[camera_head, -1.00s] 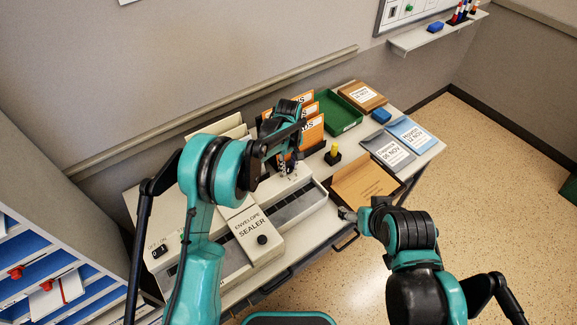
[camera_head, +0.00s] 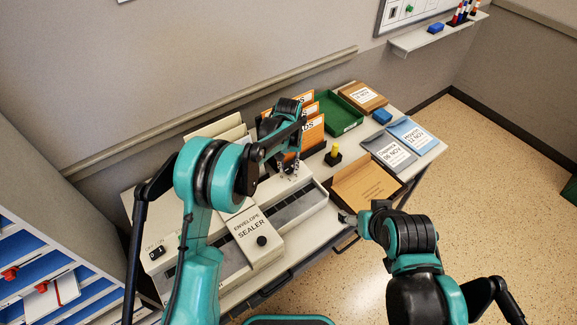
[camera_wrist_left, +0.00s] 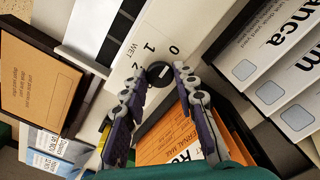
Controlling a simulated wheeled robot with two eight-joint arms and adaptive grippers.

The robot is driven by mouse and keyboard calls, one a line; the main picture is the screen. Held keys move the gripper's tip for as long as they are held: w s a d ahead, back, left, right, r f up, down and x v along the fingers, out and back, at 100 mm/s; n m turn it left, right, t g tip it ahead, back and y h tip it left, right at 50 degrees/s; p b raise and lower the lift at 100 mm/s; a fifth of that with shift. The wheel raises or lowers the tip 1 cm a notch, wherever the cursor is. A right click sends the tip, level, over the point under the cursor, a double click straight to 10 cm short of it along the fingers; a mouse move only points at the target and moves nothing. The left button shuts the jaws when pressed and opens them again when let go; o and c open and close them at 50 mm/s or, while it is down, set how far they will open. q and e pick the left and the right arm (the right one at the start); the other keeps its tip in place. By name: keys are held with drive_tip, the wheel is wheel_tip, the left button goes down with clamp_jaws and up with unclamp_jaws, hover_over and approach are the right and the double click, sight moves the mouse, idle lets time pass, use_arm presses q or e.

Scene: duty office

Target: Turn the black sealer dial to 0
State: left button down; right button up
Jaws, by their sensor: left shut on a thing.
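The envelope sealer (camera_head: 222,262) is a long pale machine on the table. Its black dial (camera_wrist_left: 160,74) shows in the left wrist view, beside the printed numbers 0, 1 and 2 and the word WET. I cannot tell clearly which number the dial's mark faces. My left gripper (camera_head: 289,170) is at the far end of the sealer, and in the wrist view its fingertips (camera_wrist_left: 157,79) are shut on the dial from both sides. In the head view the gripper and arm hide the dial. My right gripper (camera_head: 347,217) is near the table's front edge; its jaws are too small to read.
Orange folders (camera_head: 312,132) stand behind the sealer, close to my left gripper. A green tray (camera_head: 337,112), a yellow-topped stamp (camera_head: 333,155) and a brown envelope (camera_head: 365,188) lie to the right. A black on/off switch (camera_head: 157,252) is at the sealer's left end.

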sight(288, 169)
use_arm(q)
drive_tip(key=shift+m, duration=0.3)
drive_tip(key=c, duration=1.2)
unclamp_jaws()
wheel_tip(288, 169, up, 12)
drive_tip(key=shift+r, duration=0.1)
